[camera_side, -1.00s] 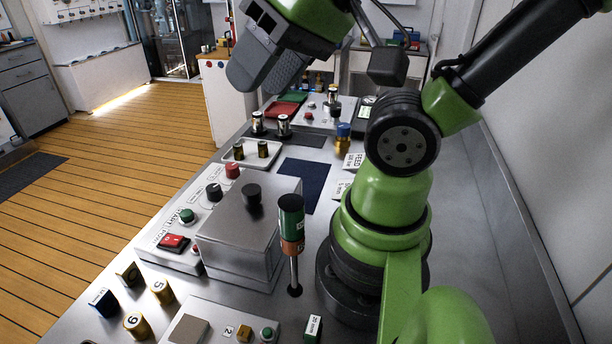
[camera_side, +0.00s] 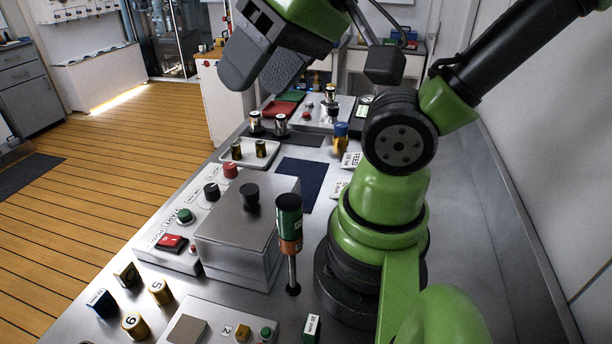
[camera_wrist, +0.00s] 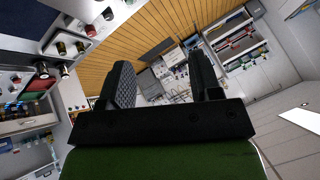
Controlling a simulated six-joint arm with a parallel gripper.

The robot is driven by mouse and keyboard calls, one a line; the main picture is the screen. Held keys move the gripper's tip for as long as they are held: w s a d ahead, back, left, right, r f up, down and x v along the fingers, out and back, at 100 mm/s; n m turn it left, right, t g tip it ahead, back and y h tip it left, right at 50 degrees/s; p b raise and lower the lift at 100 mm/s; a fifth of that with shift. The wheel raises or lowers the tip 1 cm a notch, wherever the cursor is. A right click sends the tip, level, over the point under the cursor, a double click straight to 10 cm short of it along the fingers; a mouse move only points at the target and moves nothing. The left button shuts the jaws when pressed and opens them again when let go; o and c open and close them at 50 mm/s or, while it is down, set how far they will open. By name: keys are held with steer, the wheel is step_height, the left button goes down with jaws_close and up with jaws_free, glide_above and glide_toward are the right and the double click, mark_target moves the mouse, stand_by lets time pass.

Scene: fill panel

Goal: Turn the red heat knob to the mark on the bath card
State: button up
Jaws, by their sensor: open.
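The red knob (camera_side: 231,170) sits at the far end of the white control panel (camera_side: 183,262), left of the steel box. A black knob (camera_side: 211,191) stands beside it on the panel. My gripper (camera_side: 255,84) is open and empty, high above the bench and beyond the panel in the side view. In the wrist view my gripper's fingers (camera_wrist: 163,72) are apart with nothing between them. White cards stand by my arm's base, one reading FEED (camera_side: 351,159) and another (camera_side: 338,189) too small to read. I cannot tell which card is the bath card.
The steel box (camera_side: 236,262) with a black knob on top stands right of the panel. A green-and-orange handled tool (camera_side: 290,230) stands upright beside it. A tray (camera_side: 237,160) holds small cylinders. Several labelled blocks and cylinders lie near the front. A dark blue mat (camera_side: 302,182) is clear.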

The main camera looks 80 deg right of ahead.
steer(key=n+g+h, duration=0.2)
steer(key=n+g, duration=0.5)
steer(key=n, duration=0.7)
glide_above(228, 166)
step_height(228, 166, down, 17)
steer(key=shift+s+a+f+n, duration=0.1)
steer(key=shift+s+f+n, duration=0.15)
steer(key=shift+f, duration=0.2)
steer(key=f, duration=0.9)
steer(key=shift+w+f, duration=0.2)
steer(key=shift+f, duration=0.05)
steer(key=c, duration=0.9)
steer(key=shift+c, duration=0.2)
